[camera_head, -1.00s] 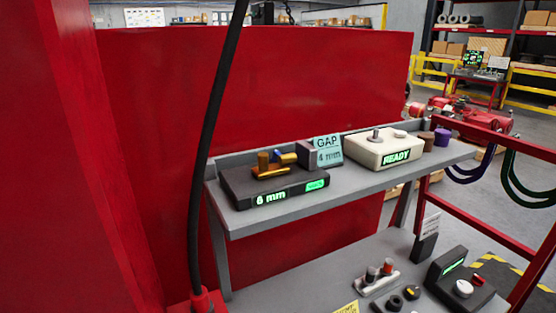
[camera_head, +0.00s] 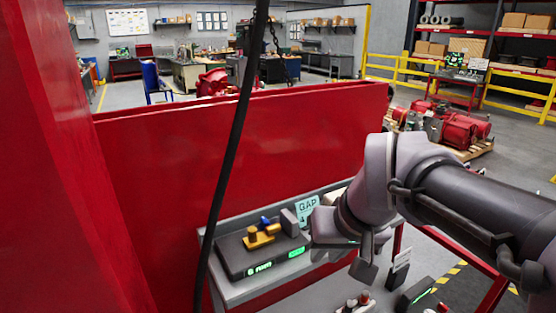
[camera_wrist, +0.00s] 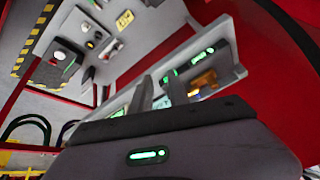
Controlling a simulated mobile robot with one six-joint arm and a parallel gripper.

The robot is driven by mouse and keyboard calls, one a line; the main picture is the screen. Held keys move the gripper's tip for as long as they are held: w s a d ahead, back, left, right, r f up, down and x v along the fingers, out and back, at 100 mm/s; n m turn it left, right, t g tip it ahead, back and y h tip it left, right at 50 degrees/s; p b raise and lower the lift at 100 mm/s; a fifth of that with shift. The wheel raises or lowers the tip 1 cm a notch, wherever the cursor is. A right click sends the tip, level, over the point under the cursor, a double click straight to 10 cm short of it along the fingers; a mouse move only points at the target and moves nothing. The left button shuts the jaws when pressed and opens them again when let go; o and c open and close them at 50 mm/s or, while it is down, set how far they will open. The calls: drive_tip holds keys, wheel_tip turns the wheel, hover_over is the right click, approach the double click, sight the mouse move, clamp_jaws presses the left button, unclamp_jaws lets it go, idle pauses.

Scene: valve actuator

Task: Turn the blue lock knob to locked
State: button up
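The black lock device (camera_head: 232,262) sits on the left end of the grey shelf in the head view. On its top are a brass post and bar (camera_head: 260,238). The brass parts also show in the wrist view (camera_wrist: 204,80), near the red wall. My gripper (camera_wrist: 158,78) has two grey fingers apart with nothing between them. In the head view my arm comes in from the right, and its end is right of the device, apart from it.
A teal GAP card (camera_head: 306,208) and a grey block (camera_head: 289,219) stand right of the knob. A red panel (camera_head: 250,150) rises behind the shelf (camera_head: 222,290). A lower shelf holds small parts.

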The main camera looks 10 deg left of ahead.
sight(265, 220)
drive_tip(key=w+a+r+n+g+p, duration=0.1)
drive_tip(key=w+a+r+n+p, duration=0.4)
drive_tip(key=w+a+r+p, duration=0.55)
drive_tip(key=x, duration=1.7)
drive_tip(key=shift+w+d+f, duration=0.15)
drive_tip(key=shift+d+f, duration=0.15)
drive_tip(key=shift+f, duration=0.1)
clamp_jaws()
